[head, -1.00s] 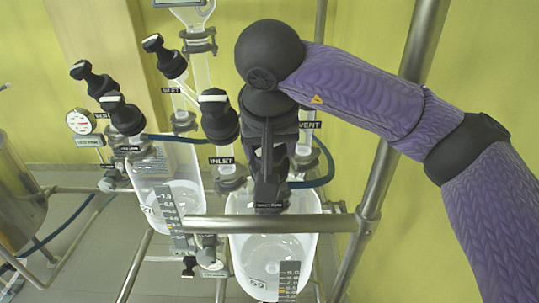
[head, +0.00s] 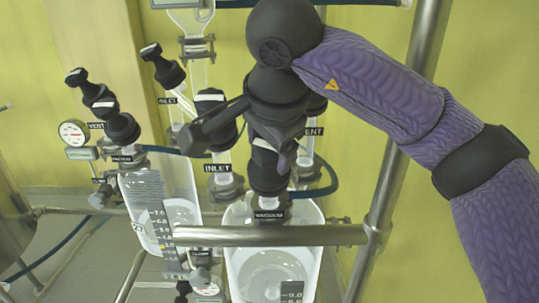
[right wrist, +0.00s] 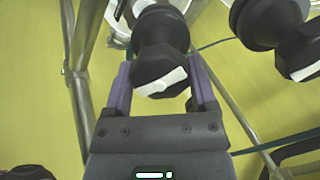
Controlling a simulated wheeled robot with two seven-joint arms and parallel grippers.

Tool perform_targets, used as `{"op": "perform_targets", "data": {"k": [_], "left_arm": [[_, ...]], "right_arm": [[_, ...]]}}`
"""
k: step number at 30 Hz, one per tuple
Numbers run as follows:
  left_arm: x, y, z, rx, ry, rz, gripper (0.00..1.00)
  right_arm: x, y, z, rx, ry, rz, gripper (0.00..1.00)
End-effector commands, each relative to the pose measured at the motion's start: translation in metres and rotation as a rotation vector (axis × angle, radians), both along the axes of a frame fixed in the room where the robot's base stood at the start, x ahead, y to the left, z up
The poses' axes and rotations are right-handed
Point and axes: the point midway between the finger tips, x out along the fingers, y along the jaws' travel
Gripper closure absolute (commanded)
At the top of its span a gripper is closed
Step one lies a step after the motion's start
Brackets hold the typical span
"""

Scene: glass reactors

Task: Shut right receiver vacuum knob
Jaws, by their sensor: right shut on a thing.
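The right receiver (head: 243,262) is a clear glass vessel at the lower middle of the head view. Its black vacuum knob (head: 268,172) stands above the VACUUM label (head: 268,215). My right gripper (head: 274,130) is at the top of this knob, shut on it. In the right wrist view the knob (right wrist: 155,65), with a white bar on its face, sits between the purple-grey fingers. The gripper hides part of the knob in the head view. My left gripper is not in view.
Close by are the inlet knob (head: 209,101), half covered by my gripper, and the vent knob (head: 316,106) behind. A horizontal steel rail (head: 250,236) crosses in front, joined to a slanted post (head: 383,190). The left receiver (head: 150,210) has its own knobs.

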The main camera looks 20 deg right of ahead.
Motion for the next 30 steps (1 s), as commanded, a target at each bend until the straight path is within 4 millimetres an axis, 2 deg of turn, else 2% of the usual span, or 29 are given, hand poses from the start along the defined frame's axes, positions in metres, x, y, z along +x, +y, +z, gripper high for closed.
{"op": "perform_targets", "data": {"k": [30], "left_arm": [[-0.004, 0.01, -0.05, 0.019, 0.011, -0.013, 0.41]], "right_arm": [[0.0, 0.0, -0.001, 0.465, -0.135, -0.834, 0.86]]}}
